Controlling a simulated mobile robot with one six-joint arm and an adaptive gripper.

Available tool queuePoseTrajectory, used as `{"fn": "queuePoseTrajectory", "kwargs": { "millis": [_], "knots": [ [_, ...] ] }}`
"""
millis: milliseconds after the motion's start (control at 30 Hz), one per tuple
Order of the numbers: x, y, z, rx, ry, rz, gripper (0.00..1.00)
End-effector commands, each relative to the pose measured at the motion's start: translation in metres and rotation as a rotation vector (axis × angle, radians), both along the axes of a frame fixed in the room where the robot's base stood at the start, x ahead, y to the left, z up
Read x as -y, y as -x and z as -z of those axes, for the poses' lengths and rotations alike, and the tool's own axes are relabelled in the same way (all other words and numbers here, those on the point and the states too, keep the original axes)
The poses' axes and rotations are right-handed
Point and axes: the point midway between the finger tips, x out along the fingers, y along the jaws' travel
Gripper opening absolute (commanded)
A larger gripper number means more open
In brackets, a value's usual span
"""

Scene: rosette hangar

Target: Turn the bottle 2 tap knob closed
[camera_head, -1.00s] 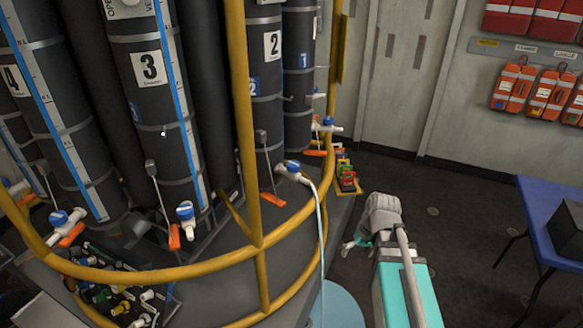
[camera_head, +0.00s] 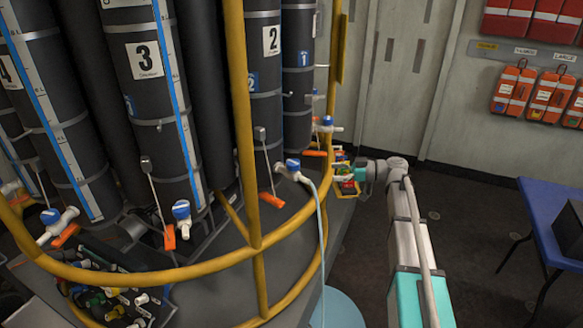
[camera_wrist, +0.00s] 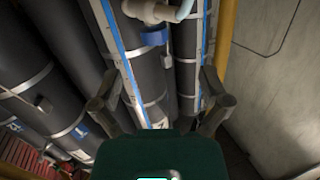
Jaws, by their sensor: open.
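Bottle 2 (camera_head: 265,85) is a tall dark cylinder with a white "2" label, standing in the rosette. Its tap with a blue knob (camera_head: 293,164) sits low on its front, with a pale hose hanging from it. My gripper (camera_head: 345,174) is to the right of this tap, apart from it; its fingers are hard to make out in the head view. In the wrist view my gripper (camera_wrist: 160,98) is open, with nothing between its fingers.
A yellow rail (camera_head: 247,130) curves around the bottles, with a post left of the bottle 2 tap. Another blue-knobbed tap (camera_head: 326,123) is behind, on the right. Bottle 3 (camera_head: 150,100) is to the left. A blue table (camera_head: 550,215) stands right; floor between is clear.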

Motion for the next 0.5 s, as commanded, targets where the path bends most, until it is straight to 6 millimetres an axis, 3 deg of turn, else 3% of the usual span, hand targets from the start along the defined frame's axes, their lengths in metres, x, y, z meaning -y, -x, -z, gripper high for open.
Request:
{"fn": "queuePoseTrajectory", "kwargs": {
  "millis": [133,500],
  "knots": [
    [0.005,-0.012,-0.01,0.077,-0.066,-0.003,0.96],
    [0.005,-0.012,-0.013,0.096,-0.082,-0.004,0.96]
  ]
}}
